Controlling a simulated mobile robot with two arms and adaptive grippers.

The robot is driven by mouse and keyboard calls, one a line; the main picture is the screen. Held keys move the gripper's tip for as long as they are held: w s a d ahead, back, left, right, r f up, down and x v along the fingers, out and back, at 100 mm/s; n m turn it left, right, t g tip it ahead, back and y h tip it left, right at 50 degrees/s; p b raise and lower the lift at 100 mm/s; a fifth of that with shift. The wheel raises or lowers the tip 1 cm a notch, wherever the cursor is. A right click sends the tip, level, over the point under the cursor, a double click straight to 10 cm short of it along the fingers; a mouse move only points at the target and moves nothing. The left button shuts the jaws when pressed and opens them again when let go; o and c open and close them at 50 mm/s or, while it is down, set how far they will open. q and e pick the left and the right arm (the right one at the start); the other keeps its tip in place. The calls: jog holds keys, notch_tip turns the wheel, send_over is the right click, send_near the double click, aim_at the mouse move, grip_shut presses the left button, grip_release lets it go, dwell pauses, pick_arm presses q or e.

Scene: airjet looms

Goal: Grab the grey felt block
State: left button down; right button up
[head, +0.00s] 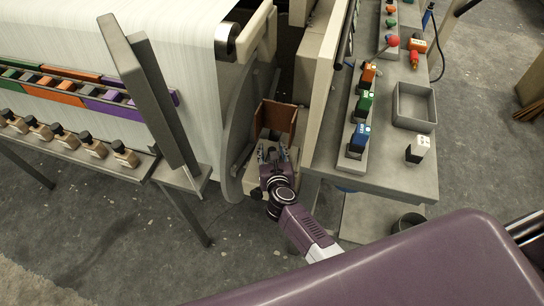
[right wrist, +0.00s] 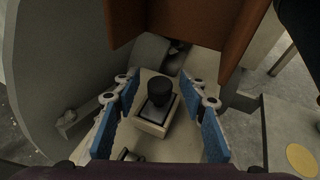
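My right gripper (head: 271,156) reaches down into the gap between the loom and the bench in the head view. In the right wrist view its two blue-padded fingers (right wrist: 159,84) are spread apart with nothing clamped between them. A small pale block with a dark top plate and a black knob (right wrist: 159,100) shows between and below the fingers. A grey rounded shape (right wrist: 150,51) sits just beyond it. I cannot tell for sure which thing is the grey felt block. My left gripper is not in view.
A brown open-topped box or panel (head: 275,120) stands just beyond the gripper. The loom's curved grey side plate (head: 236,140) is close on the left. The bench (head: 385,180) on the right holds a grey tray (head: 414,106) and several coloured blocks.

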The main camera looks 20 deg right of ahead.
jog(key=c, duration=0.3)
grip_shut()
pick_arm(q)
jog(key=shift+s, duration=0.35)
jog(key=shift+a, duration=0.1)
